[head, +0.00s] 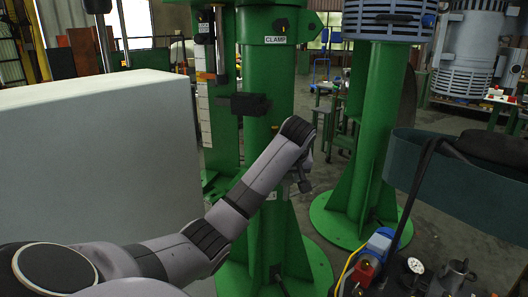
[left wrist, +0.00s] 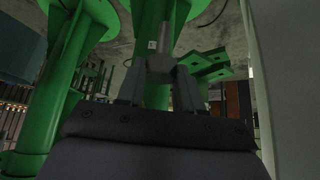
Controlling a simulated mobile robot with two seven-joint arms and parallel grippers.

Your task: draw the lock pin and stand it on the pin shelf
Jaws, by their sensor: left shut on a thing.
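My left gripper (head: 303,180) is at the front of the green column (head: 265,130), below the column's "CLAMP" label, with its fingers mostly hidden behind my wrist. In the left wrist view, its two fingers (left wrist: 160,88) are shut on a grey part with a thin shaft, which looks like the lock pin (left wrist: 160,64). The shaft points toward the green column, beside a small white label. I cannot tell whether its tip is in a hole or free. I cannot pick out the pin shelf for sure. My right gripper is not in view.
A large pale block (head: 95,150) fills the left. A black block (head: 249,104) juts from the green column above my wrist. A second green column (head: 375,140) stands to the right. A dark green drum-like body (head: 450,185) and a gauge (head: 415,265) are at the right front.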

